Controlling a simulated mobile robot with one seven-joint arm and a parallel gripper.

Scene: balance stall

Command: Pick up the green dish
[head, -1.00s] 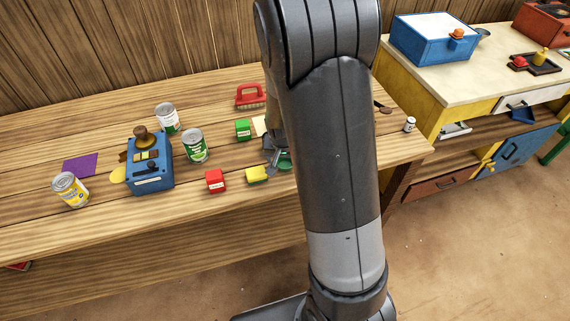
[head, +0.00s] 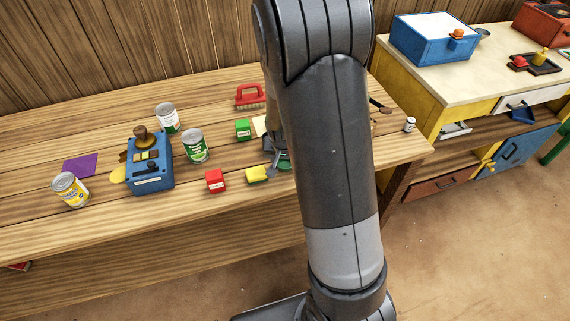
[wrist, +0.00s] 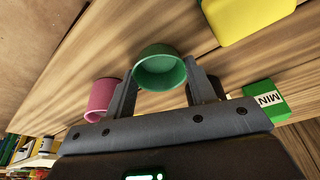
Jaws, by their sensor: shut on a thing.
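The green dish (wrist: 160,70) is a small round cup-like dish, seen in the wrist view between the two fingers of my gripper (wrist: 160,88). The fingers are shut on it, one at each side. In the head view only part of the green dish (head: 284,160) shows beside my arm, which hides the rest. My gripper (head: 272,160) is low by the table there, partly hidden by my arm. I cannot tell whether the dish touches the tabletop.
A yellow block (head: 257,174), a red block (head: 215,181) and a green block (head: 243,130) stand close by on the wooden table (head: 110,225). A pink cup (wrist: 101,98) is near my gripper. Cans and a blue device (head: 150,165) stand farther left.

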